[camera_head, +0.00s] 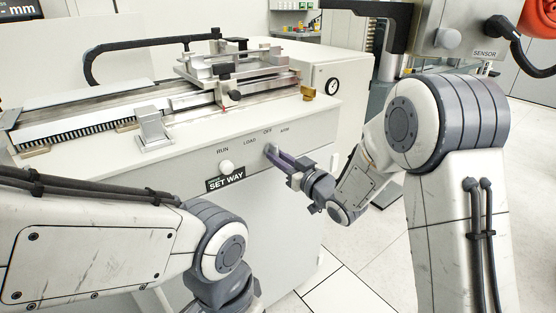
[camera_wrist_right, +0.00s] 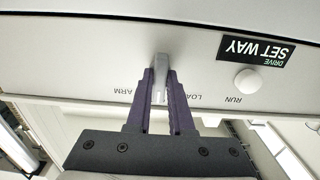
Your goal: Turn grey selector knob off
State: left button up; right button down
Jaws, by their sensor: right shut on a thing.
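The grey selector knob (camera_wrist_right: 160,75) is on the machine's white front panel, below the printed labels LOAD, OFF and ARM. My right gripper (camera_wrist_right: 159,92) is shut on the knob, with one dark finger on each side of it. In the head view the right gripper (camera_head: 274,153) reaches the knob from the right, and its fingers hide most of it. The OFF label is hidden behind the gripper in the wrist view. My left arm crosses the lower left of the head view, and its gripper is not in view.
A white round button (camera_head: 225,166) sits left of the knob, above the black SET WAY label (camera_head: 225,179). The machine's bed (camera_head: 70,125) with its rail lies above the panel. A grey SENSOR box (camera_head: 460,30) hangs at upper right.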

jog(key=c, duration=0.8)
grip_release()
jog(key=v, duration=1)
jog(key=shift+s+d, duration=0.15)
jog(key=shift+s, duration=0.1)
